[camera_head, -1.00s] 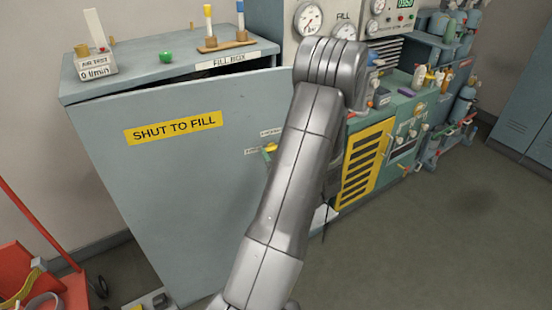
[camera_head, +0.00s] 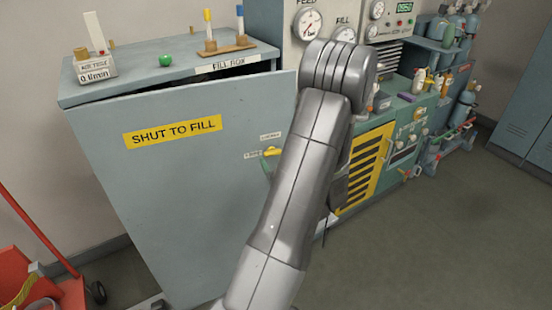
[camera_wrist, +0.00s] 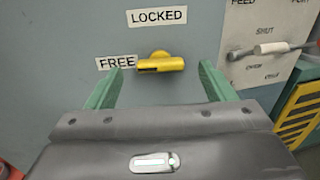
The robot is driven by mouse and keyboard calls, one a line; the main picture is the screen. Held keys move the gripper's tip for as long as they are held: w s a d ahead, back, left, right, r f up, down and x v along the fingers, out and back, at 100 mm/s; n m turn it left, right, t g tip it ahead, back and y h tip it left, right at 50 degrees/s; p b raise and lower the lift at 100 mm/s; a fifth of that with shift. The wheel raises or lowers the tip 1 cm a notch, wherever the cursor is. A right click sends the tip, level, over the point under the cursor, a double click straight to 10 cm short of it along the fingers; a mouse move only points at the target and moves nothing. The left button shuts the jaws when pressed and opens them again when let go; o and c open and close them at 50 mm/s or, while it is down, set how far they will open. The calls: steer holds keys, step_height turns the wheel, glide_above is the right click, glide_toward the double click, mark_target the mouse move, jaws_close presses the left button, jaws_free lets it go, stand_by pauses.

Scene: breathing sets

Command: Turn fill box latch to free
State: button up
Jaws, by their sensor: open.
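The fill box (camera_head: 150,58) stands at left in the head view. Its grey door (camera_head: 150,200) bears a yellow "SHUT TO FILL" sign and stands ajar, with a dark gap along its top. The yellow latch (camera_wrist: 160,63) is on the door, its bar lying about level, at the height of the FREE label (camera_wrist: 116,62) and below the LOCKED label (camera_wrist: 157,16). The latch also shows in the head view (camera_head: 271,152), beside my arm. My gripper (camera_wrist: 158,80) is open, its green fingers to the left and right of the latch, with no contact visible.
A panel with a SHUT-marked lever (camera_wrist: 272,48) is right of the door. A green bench with a yellow slatted panel (camera_head: 366,170) stands behind my arm. A red cart (camera_head: 50,285) is at lower left. Open floor (camera_head: 450,240) lies at right.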

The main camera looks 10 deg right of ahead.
mark_target(273, 153)
steer(key=s+d+b, duration=0.1)
steer(key=s+b, duration=0.1)
steer(key=s, duration=0.9)
steer(key=shift+d, duration=0.4)
steer(key=shift+w, duration=0.1)
steer(key=w+p, duration=0.1)
steer(key=w, duration=0.3)
steer(key=w+a+p, duration=0.1)
steer(key=w, duration=0.4)
steer(key=w+a+p, duration=0.1)
steer(key=w, duration=0.3)
steer(key=shift+w+a, duration=0.15)
steer(key=shift+w, duration=0.1)
steer(key=shift+s, duration=0.1)
